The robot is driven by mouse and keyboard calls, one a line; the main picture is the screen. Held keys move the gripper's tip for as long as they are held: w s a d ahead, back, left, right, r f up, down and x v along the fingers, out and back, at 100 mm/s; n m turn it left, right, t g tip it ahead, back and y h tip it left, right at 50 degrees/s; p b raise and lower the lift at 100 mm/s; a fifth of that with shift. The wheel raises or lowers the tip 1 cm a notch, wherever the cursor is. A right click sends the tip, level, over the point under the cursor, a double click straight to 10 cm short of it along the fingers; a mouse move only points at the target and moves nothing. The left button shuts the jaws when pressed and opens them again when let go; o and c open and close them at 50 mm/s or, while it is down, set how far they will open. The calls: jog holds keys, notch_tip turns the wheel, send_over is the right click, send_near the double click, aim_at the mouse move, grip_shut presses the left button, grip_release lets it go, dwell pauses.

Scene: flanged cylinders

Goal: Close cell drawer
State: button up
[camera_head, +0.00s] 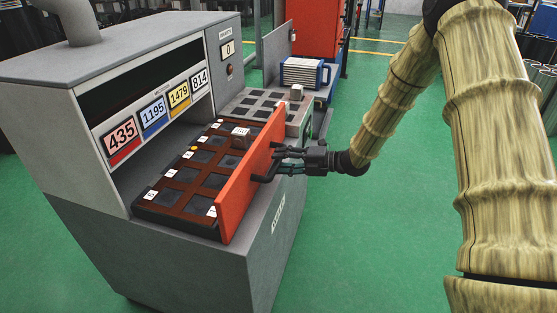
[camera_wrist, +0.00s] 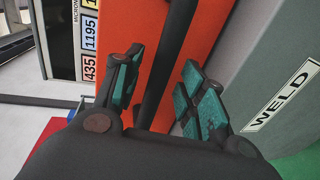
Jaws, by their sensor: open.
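The cell drawer (camera_head: 170,197) is pulled out of the grey machine and shows dark square cells in a brown tray. Its orange-red front panel (camera_head: 241,195) faces my arm and carries a dark bar handle (camera_head: 267,171). In the wrist view the orange front (camera_wrist: 193,28) fills the middle, with the dark handle (camera_wrist: 172,55) running up between my fingers. My gripper (camera_head: 284,153) is at the far part of the front, its fingers open on either side of the handle. The wrist view shows the open fingers (camera_wrist: 158,95) too. Whether they touch the handle I cannot tell.
The grey machine (camera_head: 120,62) has number plates (camera_head: 153,114) above the drawer opening. A grey tray (camera_head: 262,104) and a blue-white box (camera_head: 303,73) stand behind. Green floor (camera_head: 370,240) is clear at the right.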

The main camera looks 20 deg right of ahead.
jog(key=shift+x, duration=0.85)
grip_shut()
